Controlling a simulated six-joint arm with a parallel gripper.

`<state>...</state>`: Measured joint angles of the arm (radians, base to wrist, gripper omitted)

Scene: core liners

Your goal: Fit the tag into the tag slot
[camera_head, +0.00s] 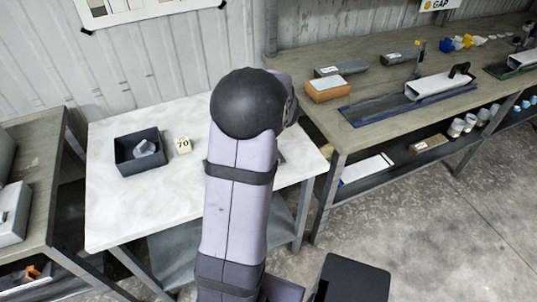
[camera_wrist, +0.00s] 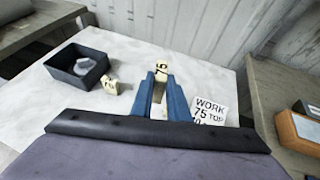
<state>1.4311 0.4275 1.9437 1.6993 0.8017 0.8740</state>
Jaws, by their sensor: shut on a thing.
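A cream tag (camera_wrist: 161,68) marked 75 shows at the tips of my gripper (camera_wrist: 161,77) in the wrist view. My gripper's blue fingers are shut on this tag, above the white table (camera_wrist: 40,112). A second cream tag (camera_wrist: 112,87), marked 70 in the head view (camera_head: 183,146), lies on the table beside the dark bin. In the head view my arm hides my gripper and the held tag. I cannot make out the tag slot in either view.
A dark open bin (camera_head: 120,150) with grey pieces (camera_head: 145,148) stands at the table's left. A white card (camera_wrist: 209,111) reading WORK 75 TOP lies right of my fingers. A bench (camera_head: 370,125) with boxes and a long white channel (camera_head: 436,85) stands right. The table's front left is clear.

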